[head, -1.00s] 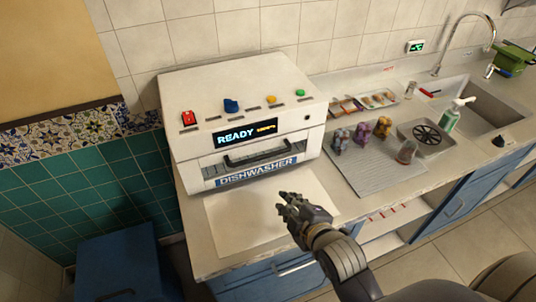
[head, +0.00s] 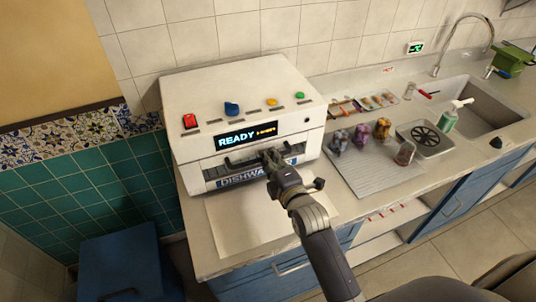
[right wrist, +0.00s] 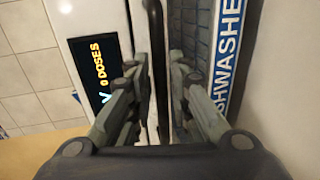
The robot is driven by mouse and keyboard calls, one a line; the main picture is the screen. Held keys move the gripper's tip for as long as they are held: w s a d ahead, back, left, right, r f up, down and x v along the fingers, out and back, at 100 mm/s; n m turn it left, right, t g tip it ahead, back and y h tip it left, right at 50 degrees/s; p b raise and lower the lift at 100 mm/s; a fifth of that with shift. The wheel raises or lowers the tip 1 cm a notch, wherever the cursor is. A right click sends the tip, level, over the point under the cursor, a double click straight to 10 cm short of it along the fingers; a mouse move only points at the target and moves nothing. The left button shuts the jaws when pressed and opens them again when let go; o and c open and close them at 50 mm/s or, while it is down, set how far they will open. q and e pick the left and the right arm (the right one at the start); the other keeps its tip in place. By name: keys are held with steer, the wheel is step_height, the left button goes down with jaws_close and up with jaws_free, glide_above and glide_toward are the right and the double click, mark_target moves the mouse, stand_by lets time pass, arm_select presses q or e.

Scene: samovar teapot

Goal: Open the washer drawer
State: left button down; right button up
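The white dishwasher (head: 185,145) stands on the counter with its display reading READY. Its washer drawer looks closed, with a dark bar handle (head: 240,160) across the front above the DISHWASHER label (head: 235,181). My right gripper (head: 270,156) is at the right part of this handle and hides that end. In the right wrist view, the black handle (right wrist: 153,30) runs between the two fingers of my right gripper (right wrist: 158,72). The fingers are apart, with a gap visible on the label side of the bar. My left gripper is out of view.
A ribbed drain mat (head: 375,178) with several small cups lies right of the dishwasher, near a sink (head: 490,108) and a soap bottle (head: 449,120). A pale flat sheet (head: 225,225) lies on the clear counter before the drawer.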

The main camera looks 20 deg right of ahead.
steer(key=shift+x, duration=0.85)
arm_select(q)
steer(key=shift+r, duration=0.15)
arm_select(e)
jaws_close()
